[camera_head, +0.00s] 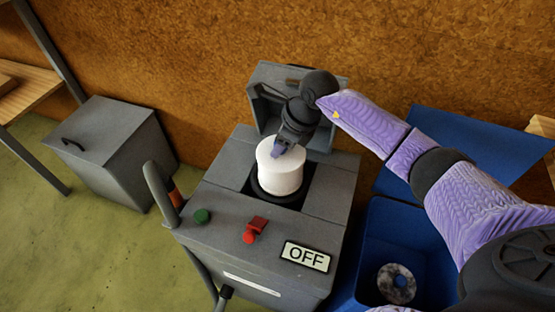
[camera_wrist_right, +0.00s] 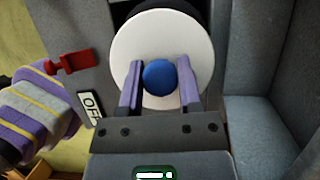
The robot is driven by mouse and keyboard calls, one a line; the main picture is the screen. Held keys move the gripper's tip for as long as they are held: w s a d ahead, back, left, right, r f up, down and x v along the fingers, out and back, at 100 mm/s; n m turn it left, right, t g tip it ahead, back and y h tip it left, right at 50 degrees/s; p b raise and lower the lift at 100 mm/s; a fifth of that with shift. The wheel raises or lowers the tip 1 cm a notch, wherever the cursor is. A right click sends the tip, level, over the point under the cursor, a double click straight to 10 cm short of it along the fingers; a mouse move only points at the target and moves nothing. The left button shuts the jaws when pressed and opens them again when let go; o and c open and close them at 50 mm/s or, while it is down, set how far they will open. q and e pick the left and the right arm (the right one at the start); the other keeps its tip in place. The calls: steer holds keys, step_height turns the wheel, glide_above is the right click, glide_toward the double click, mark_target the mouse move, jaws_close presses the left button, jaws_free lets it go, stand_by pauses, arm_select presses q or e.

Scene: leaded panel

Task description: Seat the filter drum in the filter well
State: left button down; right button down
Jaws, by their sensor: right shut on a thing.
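The white filter drum (camera_head: 281,177) stands upright at the filter well, whose black ring (camera_head: 278,204) shows around its base, in the grey machine's top. Much of the drum rises above the ring; how deep its lower end sits is hidden. My right gripper (camera_head: 281,150) is over the drum's top. In the right wrist view, its two purple fingers (camera_wrist_right: 158,90) are shut on the blue knob (camera_wrist_right: 159,74) in the middle of the drum's white top face (camera_wrist_right: 130,45). My left gripper is not in view.
The grey lid (camera_head: 264,112) stands open behind the well. On the machine's front are a green button (camera_head: 202,216), a red switch (camera_head: 257,224) and an OFF sign (camera_head: 305,257). A blue bin (camera_head: 437,262) at right holds a dirty round piece (camera_head: 396,284). A grey box (camera_head: 113,150) stands left.

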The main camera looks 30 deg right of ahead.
mark_target(281, 157)
step_height(281, 157, down, 4)
steer(key=shift+r+b, duration=0.1)
steer(key=shift+b, duration=0.6)
steer(key=shift+r, duration=0.1)
steer(key=shift+f, duration=0.55)
steer(key=c, duration=0.6)
jaws_free()
steer(key=o, duration=0.3)
